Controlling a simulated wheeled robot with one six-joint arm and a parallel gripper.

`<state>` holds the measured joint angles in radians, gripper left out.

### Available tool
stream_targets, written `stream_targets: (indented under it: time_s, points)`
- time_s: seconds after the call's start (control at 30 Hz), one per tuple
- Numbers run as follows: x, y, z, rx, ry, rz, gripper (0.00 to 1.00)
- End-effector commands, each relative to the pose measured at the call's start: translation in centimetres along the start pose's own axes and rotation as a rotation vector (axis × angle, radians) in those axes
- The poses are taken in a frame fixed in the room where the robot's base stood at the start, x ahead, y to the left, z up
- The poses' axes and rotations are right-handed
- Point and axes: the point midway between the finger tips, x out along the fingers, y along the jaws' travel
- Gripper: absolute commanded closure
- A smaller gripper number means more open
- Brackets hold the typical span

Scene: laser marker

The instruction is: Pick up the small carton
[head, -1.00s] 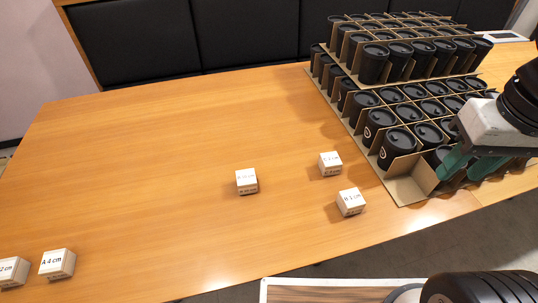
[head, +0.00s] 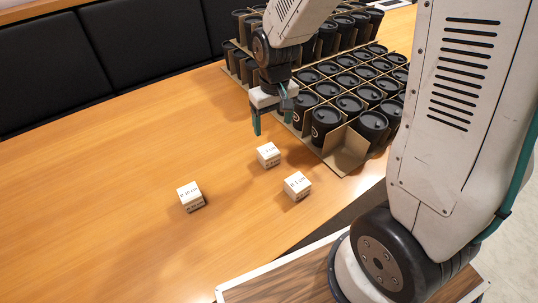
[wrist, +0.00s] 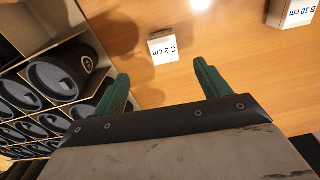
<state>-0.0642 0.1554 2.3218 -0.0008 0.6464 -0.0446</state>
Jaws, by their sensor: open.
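Three small white cartons stand on the wooden table in the head view. One (head: 268,154), nearest my gripper, reads "C 2 cm" in the wrist view (wrist: 163,46). Another (head: 190,196), to the left, reads "B 10 cm" in the wrist view (wrist: 297,14). The third (head: 297,186) is at the front right; its label is hard to read. My gripper (head: 272,120) is open and empty above the table, behind the C carton. In the wrist view, my open fingers (wrist: 161,72) point toward the C carton, which is apart from them and not between them.
A cardboard grid tray (head: 340,166) with several black lidded cups (head: 327,121) stands right of my gripper, close to it; a second layer of cups is stacked behind. The wooden table (head: 110,165) is clear to the left. A dark padded backrest (head: 140,45) runs along the back.

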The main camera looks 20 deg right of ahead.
Motion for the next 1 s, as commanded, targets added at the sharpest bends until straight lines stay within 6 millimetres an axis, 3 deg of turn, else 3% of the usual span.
stream_targets:
  time_s: [0.03,0.2,0.8,1.0]
  points:
    - [1.8,-0.1,-0.6,-0.005,-0.013,-0.001,0.25]
    - [4.9,-0.2,-1.9,-0.014,-0.018,-0.001,0.25]
    - [12.3,-0.4,-1.4,-0.015,-0.022,-0.002,0.25]
    - [13.4,-0.4,-1.5,-0.016,-0.018,-0.001,0.25]
